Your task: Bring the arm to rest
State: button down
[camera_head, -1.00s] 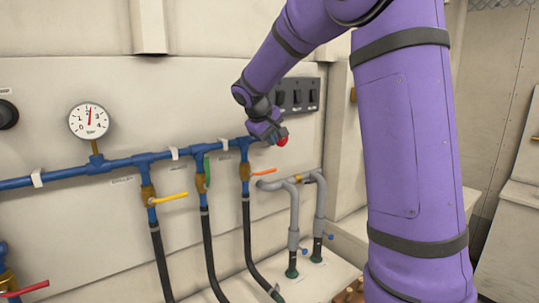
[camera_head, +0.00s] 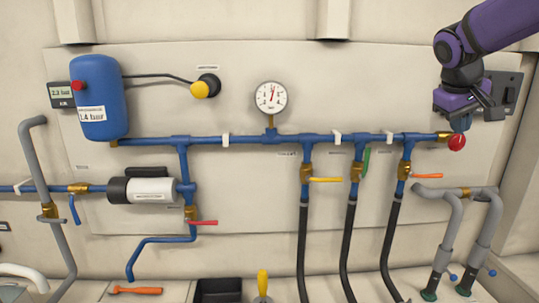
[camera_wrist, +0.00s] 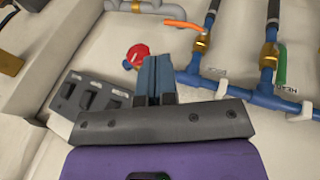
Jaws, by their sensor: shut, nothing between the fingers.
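My purple arm comes in from the upper right in the head view. My gripper (camera_head: 466,122) is at the right end of the blue pipe, close to the red knob (camera_head: 457,143) on the brass end fitting. In the wrist view my gripper (camera_wrist: 155,62) shows its blue fingers together with nothing between them. The red knob (camera_wrist: 138,54) is just left of the fingertips there. I cannot tell whether they touch.
A switch panel (camera_head: 503,90) is right behind my gripper. The blue pipe (camera_head: 350,139) carries a gauge (camera_head: 271,97) and valves with yellow, green and orange handles (camera_head: 427,176). A blue tank (camera_head: 98,97) is at the left.

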jog(key=s+a+f+y, duration=0.1)
jog(key=s+a, duration=0.3)
jog(key=s, duration=0.4)
jog(key=s+a+f+t+y, duration=0.1)
jog(key=s+a+f+y, duration=0.1)
jog(key=s, duration=0.6)
jog(key=s+a+f+t+y, duration=0.1)
jog(key=s+a+f, duration=0.2)
jog(key=s+a, duration=0.3)
jog(key=s, duration=0.3)
jog(key=shift+a+f+m+y, duration=0.2)
jog(key=shift+f+m+y, duration=0.15)
jog(key=shift+m+y, duration=0.05)
jog(key=c, duration=1.8)
grip_release()
jog(key=shift+c, duration=0.2)
